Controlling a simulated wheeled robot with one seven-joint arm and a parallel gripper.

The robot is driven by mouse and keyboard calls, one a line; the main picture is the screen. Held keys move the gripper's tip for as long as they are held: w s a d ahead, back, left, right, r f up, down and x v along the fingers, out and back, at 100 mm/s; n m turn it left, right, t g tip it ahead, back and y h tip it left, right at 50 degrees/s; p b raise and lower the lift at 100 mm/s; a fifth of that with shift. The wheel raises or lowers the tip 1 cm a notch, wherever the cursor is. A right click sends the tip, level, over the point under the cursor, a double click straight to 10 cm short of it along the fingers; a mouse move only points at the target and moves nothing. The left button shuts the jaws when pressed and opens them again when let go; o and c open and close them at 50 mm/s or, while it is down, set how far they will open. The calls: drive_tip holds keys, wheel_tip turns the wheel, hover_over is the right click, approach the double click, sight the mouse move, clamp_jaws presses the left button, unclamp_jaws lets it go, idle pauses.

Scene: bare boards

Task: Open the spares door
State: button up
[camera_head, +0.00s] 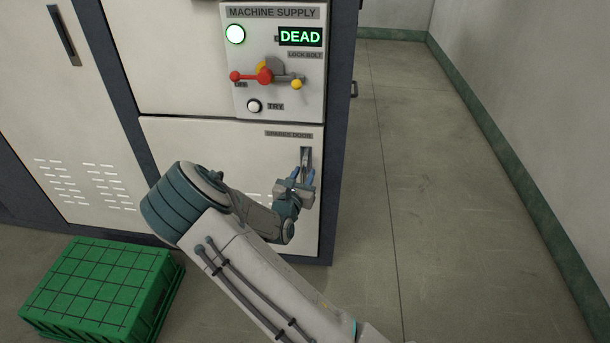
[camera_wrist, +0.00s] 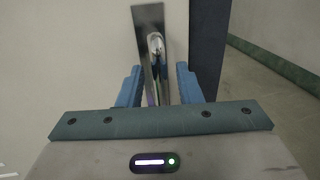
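The spares door (camera_head: 190,145) is the lower cream panel of the cabinet, under a "SPARES DOOR" label (camera_head: 289,134). It looks shut in its frame. Its upright metal handle (camera_head: 305,160) is on a dark backplate near the door's right edge. My gripper (camera_head: 302,178) is at the lower part of this handle. In the wrist view the handle (camera_wrist: 155,45) runs down between my two blue fingers (camera_wrist: 158,85), which stand apart with gaps on both sides. The handle's lower end is partly hidden behind the gripper body.
Above the door is a "MACHINE SUPPLY" panel (camera_head: 275,90) with a lit "DEAD" display, a white lamp, a red-ended lever, a yellow knob and a TRY button. A green crate (camera_head: 100,285) stands on the floor at lower left. The floor right of the cabinet (camera_head: 440,200) is clear up to the wall.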

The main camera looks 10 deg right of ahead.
drive_tip(key=shift+w+d, duration=0.35)
drive_tip(key=shift+w, duration=0.3)
clamp_jaws()
drive_tip(key=shift+s+a, duration=0.1)
drive_tip(key=shift+s, duration=0.05)
